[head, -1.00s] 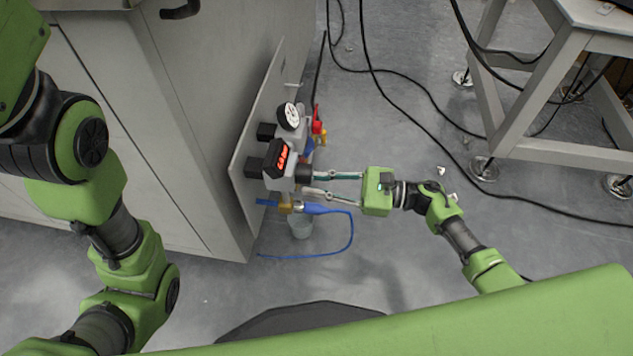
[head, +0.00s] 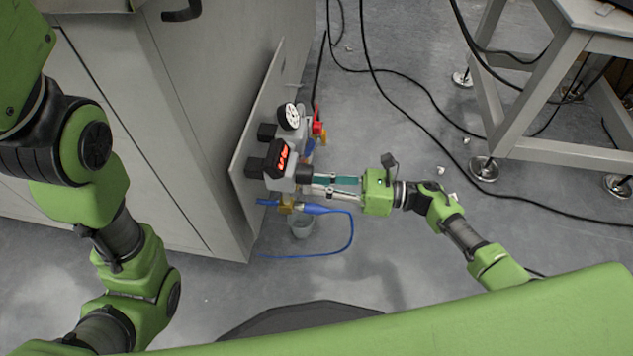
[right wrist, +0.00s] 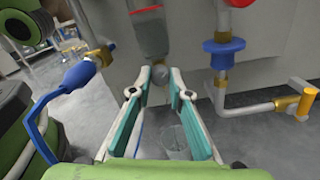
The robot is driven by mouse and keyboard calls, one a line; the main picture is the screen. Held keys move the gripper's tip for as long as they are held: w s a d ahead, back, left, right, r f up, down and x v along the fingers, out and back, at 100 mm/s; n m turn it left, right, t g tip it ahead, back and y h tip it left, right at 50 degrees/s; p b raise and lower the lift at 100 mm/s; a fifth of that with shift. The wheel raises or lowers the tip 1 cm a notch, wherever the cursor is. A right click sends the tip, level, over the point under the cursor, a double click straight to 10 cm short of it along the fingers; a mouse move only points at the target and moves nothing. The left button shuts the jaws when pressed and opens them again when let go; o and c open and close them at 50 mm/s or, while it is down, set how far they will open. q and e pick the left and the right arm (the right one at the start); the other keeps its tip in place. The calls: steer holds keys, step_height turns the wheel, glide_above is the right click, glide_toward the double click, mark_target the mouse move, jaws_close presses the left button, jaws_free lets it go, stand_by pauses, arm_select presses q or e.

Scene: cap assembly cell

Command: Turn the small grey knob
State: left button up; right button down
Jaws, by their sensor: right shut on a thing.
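The small grey knob (right wrist: 158,74) shows in the right wrist view at the end of a grey cylindrical bowl (right wrist: 151,30). My right gripper (right wrist: 159,75) has its two fingertips on either side of the knob and is shut on it. In the head view the right gripper (head: 308,181) reaches in from the right to the lower front of the panel-mounted unit. The knob is hard to make out there behind the fingers. My left arm is at the left of the head view, but its gripper is out of the picture.
The unit sits on a grey panel (head: 254,130) with a round gauge (head: 289,116) and a red-lit display (head: 281,158). A red valve handle (head: 317,127) is behind it. A blue hose (head: 345,241) loops below, near a clear cup (head: 300,229). Black cables cross the floor.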

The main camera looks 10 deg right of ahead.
steer(key=c, duration=1.9)
jaws_free()
steer(key=v, duration=1.2)
